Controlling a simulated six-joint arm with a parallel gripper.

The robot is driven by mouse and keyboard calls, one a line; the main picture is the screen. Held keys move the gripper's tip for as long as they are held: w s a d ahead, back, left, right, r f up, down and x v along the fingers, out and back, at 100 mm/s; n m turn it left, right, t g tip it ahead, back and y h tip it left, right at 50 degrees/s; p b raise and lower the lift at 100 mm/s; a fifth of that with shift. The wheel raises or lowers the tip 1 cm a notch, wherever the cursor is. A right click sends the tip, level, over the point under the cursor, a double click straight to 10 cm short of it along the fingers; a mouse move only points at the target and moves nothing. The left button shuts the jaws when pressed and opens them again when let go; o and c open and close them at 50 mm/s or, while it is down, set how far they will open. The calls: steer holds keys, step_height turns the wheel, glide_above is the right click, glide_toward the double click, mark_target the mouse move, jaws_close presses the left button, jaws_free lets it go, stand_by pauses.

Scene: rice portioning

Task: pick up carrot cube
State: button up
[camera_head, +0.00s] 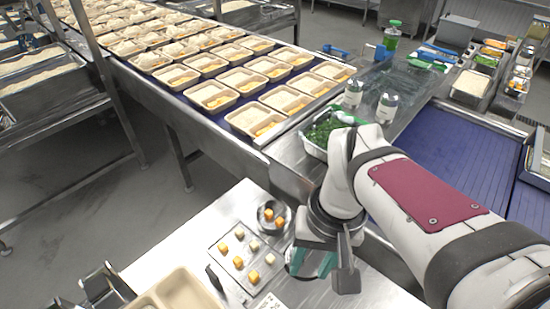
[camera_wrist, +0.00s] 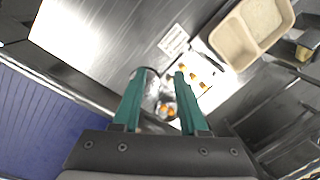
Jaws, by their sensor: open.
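Orange carrot cubes (camera_head: 238,262) sit on a small clear tray (camera_head: 216,262) with several paler cubes. In the wrist view, orange cubes (camera_wrist: 193,76) show just right of the right fingertip. A dark round bowl (camera_head: 286,230) beside the tray holds more orange cubes (camera_head: 268,214); in the wrist view they (camera_wrist: 168,108) appear between the fingers. My gripper (camera_head: 312,264) has teal fingers and is to the right of the tray, above the worktop. In the wrist view its fingers (camera_wrist: 160,74) are apart, with no cube held between them.
A beige compartment tray (camera_head: 150,300) stands at the worktop's front left. A white label card (camera_wrist: 173,40) lies near the cubes. A metal container (camera_wrist: 150,80) is by the left fingertip. Filled meal trays (camera_head: 215,95) line the conveyor behind. Bare worktop (camera_head: 355,288) lies to the right.

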steer(key=w+a+f+n, duration=0.15)
steer(key=w+n, duration=0.45)
steer(key=w, duration=0.9)
steer(key=n+h, duration=0.1)
steer(key=n, duration=0.3)
glide_above(280, 220)
step_height(280, 220, down, 6)
steer(key=shift+n, duration=0.3)
step_height(280, 220, down, 16)
steer(key=shift+f, duration=0.1)
jaws_close()
